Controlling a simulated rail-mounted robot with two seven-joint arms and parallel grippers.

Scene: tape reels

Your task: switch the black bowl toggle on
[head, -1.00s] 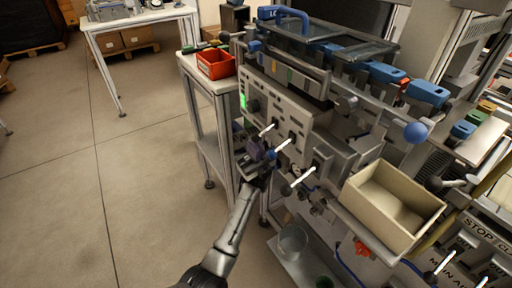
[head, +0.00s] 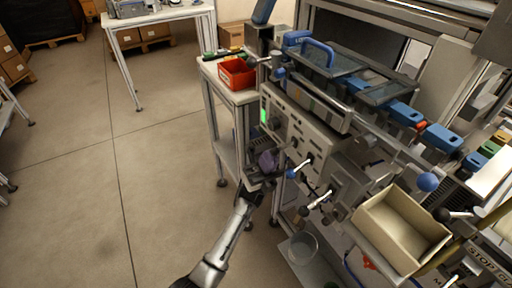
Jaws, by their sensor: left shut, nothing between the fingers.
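A row of levers with pale rods stands out from the front of the grey control panel (head: 318,135). One lever has a black ball end (head: 303,211) and its rod slants down to the left. Another, further left, has a blue ball end (head: 290,174). My left gripper (head: 264,168) is at the panel's lower left, left of both levers and apart from the black ball. It is shut and empty. A purplish rounded part (head: 267,159) shows at the gripper; I cannot tell whether they touch. No label for the bowl toggle is readable. My right gripper is not in view.
A cream open bin (head: 400,230) juts out right of the levers. A clear round container (head: 302,247) sits low beneath them. A red bin (head: 237,73) stands on the side table at the upper left. The floor at left is clear.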

